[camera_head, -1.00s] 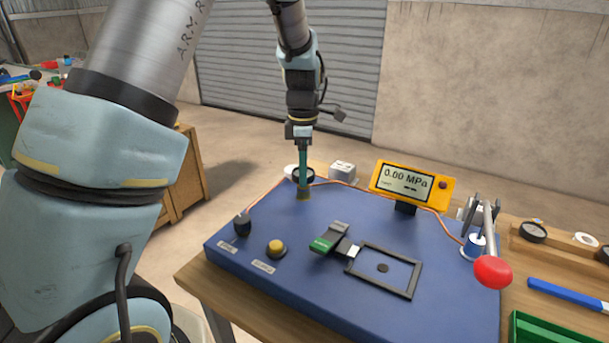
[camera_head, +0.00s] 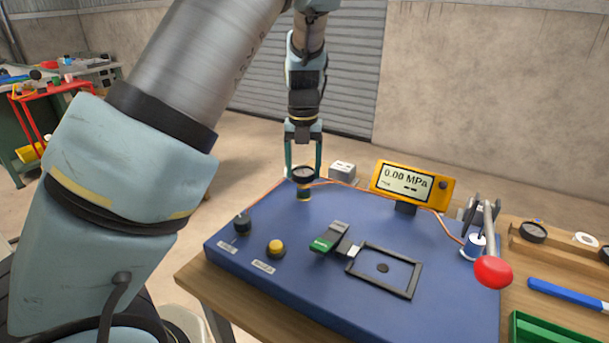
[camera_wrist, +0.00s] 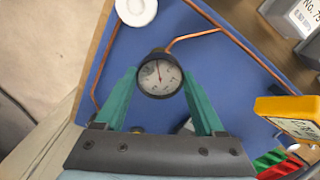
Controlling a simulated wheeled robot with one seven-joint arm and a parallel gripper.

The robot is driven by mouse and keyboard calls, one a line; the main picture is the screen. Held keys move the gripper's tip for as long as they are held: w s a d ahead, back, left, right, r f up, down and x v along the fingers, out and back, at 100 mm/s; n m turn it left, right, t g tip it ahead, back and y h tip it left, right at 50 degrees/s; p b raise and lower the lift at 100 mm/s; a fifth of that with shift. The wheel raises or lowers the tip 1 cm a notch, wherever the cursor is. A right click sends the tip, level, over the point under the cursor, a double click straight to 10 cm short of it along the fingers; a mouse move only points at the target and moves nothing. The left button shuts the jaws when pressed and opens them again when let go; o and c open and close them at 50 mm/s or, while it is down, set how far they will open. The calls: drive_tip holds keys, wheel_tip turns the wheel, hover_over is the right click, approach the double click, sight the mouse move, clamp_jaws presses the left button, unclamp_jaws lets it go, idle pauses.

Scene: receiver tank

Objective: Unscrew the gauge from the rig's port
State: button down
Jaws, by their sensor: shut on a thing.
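The gauge (camera_head: 303,174) is a small round dial with a black rim, standing on a brass port (camera_head: 304,194) at the back left of the blue rig (camera_head: 330,215). In the wrist view the gauge (camera_wrist: 160,76) shows its white face and red needle. My gripper (camera_head: 304,171) comes down from above with one teal finger on each side of the gauge. In the wrist view the gripper's (camera_wrist: 160,82) fingers are shut on the gauge's sides. The thread under the gauge cannot be made out.
A yellow display (camera_head: 412,184) reads 0.00 MPa. A red-knobbed lever (camera_head: 492,270) stands at the right. A black knob (camera_head: 242,222), a yellow button (camera_head: 276,248), a green-ended part (camera_head: 328,241) and a black frame (camera_head: 385,269) are in front. A white disc (camera_wrist: 136,10) lies near the gauge.

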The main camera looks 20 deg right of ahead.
drive_tip(key=shift+n, duration=0.9)
unclamp_jaws()
